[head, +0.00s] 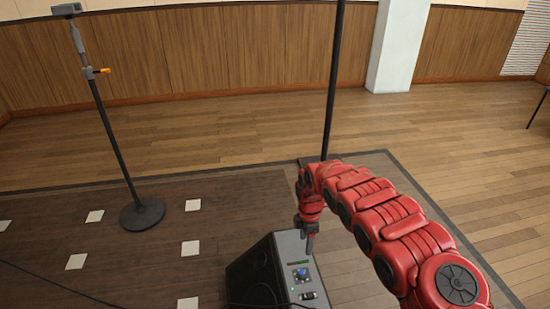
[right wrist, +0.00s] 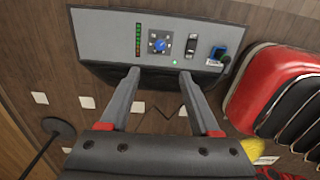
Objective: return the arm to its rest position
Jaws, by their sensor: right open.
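My right arm comes in from the lower right of the head view, bent over with its gripper (head: 310,240) pointing down. The gripper is just above or beside the grey control panel of a black speaker-like box (head: 252,272). In the right wrist view the gripper (right wrist: 158,76) is open, its two grey fingers apart with nothing between them. Their tips appear near the lower edge of the panel (right wrist: 105,35); I cannot tell whether they touch it. The panel carries a blue knob (right wrist: 158,45), a rocker switch (right wrist: 192,45) and a lit indicator strip (right wrist: 138,40). My left gripper is not in view.
A microphone stand (head: 142,213) stands on the dark stage floor at left, beside several white floor squares. A thin black pole (head: 334,80) rises behind my right arm. Open wooden floor lies behind and to the right.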

